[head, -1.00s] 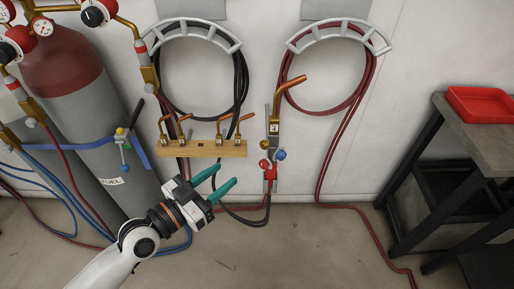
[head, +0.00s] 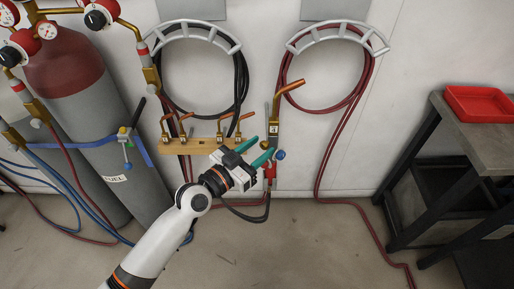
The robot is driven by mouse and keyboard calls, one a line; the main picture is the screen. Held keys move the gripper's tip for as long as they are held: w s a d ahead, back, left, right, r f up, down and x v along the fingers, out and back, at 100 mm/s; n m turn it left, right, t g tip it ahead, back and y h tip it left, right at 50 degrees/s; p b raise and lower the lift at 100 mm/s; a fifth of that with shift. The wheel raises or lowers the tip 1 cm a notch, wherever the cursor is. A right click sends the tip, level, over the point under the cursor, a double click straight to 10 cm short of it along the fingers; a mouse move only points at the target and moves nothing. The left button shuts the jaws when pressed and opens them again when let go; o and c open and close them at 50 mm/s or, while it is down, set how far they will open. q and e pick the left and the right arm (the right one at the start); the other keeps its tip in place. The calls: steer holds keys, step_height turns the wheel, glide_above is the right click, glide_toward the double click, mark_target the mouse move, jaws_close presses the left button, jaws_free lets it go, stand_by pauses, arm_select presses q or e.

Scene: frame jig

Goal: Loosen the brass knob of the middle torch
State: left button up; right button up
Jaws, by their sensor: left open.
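A torch (head: 274,130) with a copper tip and a brass-coloured body hangs upright against the wall, just right of the wooden rack. A blue knob (head: 281,154) sits at its lower right, above a red lower part (head: 270,172). My left gripper (head: 264,146) has teal fingers, open, pointing up and right at the lower torch. The fingertips overlap the torch's left edge in the view; I cannot tell whether they touch it. My right gripper is not in view.
A wooden rack (head: 175,147) with several copper tips is left of the torch. Strapped gas cylinders (head: 90,110) stand at left. Coiled black and red hoses hang above. A dark table (head: 475,122) with a red tray (head: 480,95) is at right. Open floor lies between.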

arm_select(q)
jaws_close()
steer(key=shift+n, duration=0.4)
steer(key=n, duration=0.4)
steer(key=shift+a+n, duration=0.1)
steer(key=shift+n, duration=0.2)
steer(key=n, duration=0.4)
steer(key=shift+p, duration=0.3)
steer(key=n, duration=0.6)
steer(key=shift+p, duration=0.35)
steer(key=n, duration=0.4)
steer(key=shift+f+p, duration=0.15)
steer(key=shift+p, duration=0.25)
steer(key=shift+n, duration=0.4)
